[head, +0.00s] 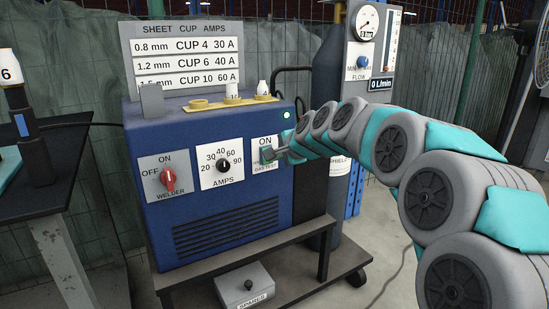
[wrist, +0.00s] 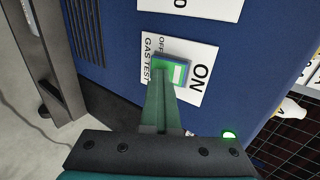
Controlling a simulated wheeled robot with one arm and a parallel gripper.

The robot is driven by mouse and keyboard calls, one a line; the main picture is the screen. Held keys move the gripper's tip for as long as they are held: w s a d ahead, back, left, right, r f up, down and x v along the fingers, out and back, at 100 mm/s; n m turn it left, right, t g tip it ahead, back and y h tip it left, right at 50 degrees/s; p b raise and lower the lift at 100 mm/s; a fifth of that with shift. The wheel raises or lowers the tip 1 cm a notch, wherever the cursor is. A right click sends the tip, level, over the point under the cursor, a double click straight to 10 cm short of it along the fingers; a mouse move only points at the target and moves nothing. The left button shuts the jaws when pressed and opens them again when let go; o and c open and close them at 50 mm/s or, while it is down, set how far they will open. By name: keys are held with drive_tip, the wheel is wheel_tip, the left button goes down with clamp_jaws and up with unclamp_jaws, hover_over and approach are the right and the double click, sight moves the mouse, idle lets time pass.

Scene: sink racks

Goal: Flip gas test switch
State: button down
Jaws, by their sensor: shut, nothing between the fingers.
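The gas test panel (head: 256,149) is a white plate with ON at its top, on the right of the blue welder's front. In the wrist view the gas test plate (wrist: 150,50) reads GAS TEST, OFF and ON. A small green and white switch (wrist: 178,70) sits at its middle. My gripper (head: 279,154) is shut and empty, with its fingertips at the switch and partly covering it. It also shows in the wrist view (wrist: 163,95), the tips overlapping the switch's edge. I cannot tell whether they touch it or which way the switch is set.
The blue welder (head: 225,235) stands on a dark cart (head: 290,275). Its red welder knob (head: 168,179) and black amps knob (head: 224,166) are left of the panel. A green lamp (head: 287,115) is lit above. A gas cylinder (head: 327,85) and flow meter (head: 365,45) stand behind, reading 0 L/min.

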drive_tip(key=v, duration=1.3)
drive_tip(key=shift+r, duration=0.4)
drive_tip(key=shift+a+b, duration=0.15)
drive_tip(key=shift+b, duration=0.3)
drive_tip(key=shift+s+g+h+b, duration=0.25)
drive_tip(key=shift+g+h+b, duration=0.45)
drive_tip(key=shift+g+b, duration=0.3)
drive_tip(key=shift+w+a+f, duration=0.1)
